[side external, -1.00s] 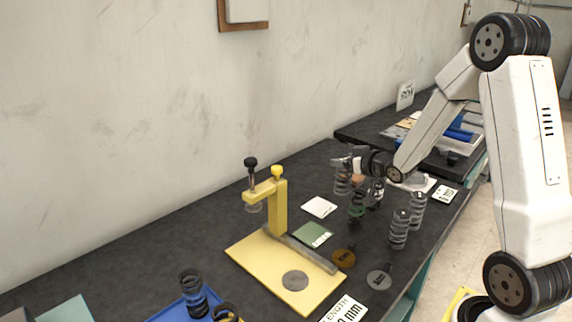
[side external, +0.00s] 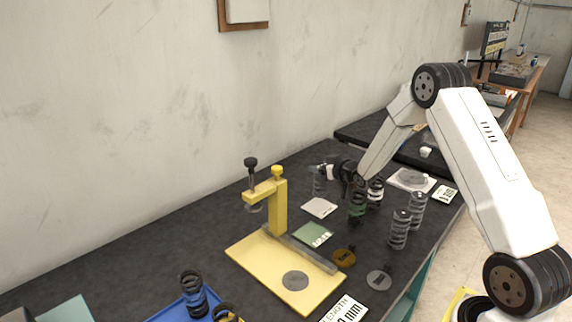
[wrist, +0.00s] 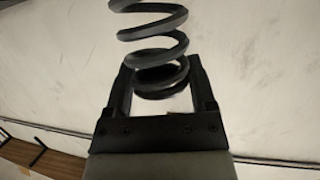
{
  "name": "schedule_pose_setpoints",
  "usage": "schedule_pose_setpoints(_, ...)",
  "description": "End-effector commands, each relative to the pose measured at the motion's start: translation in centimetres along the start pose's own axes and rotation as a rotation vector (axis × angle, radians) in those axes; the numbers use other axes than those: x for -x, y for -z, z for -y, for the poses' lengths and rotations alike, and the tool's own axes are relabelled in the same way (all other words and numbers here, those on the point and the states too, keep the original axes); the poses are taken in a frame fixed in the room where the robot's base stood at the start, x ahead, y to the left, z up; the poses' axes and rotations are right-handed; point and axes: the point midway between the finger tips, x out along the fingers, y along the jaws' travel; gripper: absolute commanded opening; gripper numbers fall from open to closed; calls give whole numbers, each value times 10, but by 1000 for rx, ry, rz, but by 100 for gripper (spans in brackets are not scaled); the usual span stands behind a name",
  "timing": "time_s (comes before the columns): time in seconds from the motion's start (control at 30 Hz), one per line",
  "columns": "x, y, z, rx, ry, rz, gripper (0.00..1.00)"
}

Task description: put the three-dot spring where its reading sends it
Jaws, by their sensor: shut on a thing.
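My gripper (side external: 325,170) is shut on a dark grey coil spring (side external: 319,185), held roughly upright above the bench behind the white card (side external: 320,207). In the wrist view the spring (wrist: 152,40) rises between the two jaws (wrist: 158,98). I cannot make out any dots on it. The yellow gauge (side external: 279,208) with its black-knobbed plunger stands to the left on a yellow base (side external: 255,268), with a grey disc (side external: 295,281) on it. A green card (side external: 313,235) lies beside the gauge.
A green-banded spring (side external: 357,208), a white-banded spring (side external: 376,190) and two grey springs (side external: 399,230) (side external: 417,210) stand right of my gripper. Gold (side external: 344,258) and grey (side external: 380,280) tags lie in front. A blue tray (side external: 170,313) bears a blue-banded spring (side external: 193,293).

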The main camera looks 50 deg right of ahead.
Motion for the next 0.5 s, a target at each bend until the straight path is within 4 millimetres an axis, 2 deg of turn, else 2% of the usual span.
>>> schedule_pose_setpoints(0.13, -10, -6, -1, 0, 0, -2, 0)
schedule_pose_setpoints(0.5, -16, -9, -2, 1, 0, -2, 0)
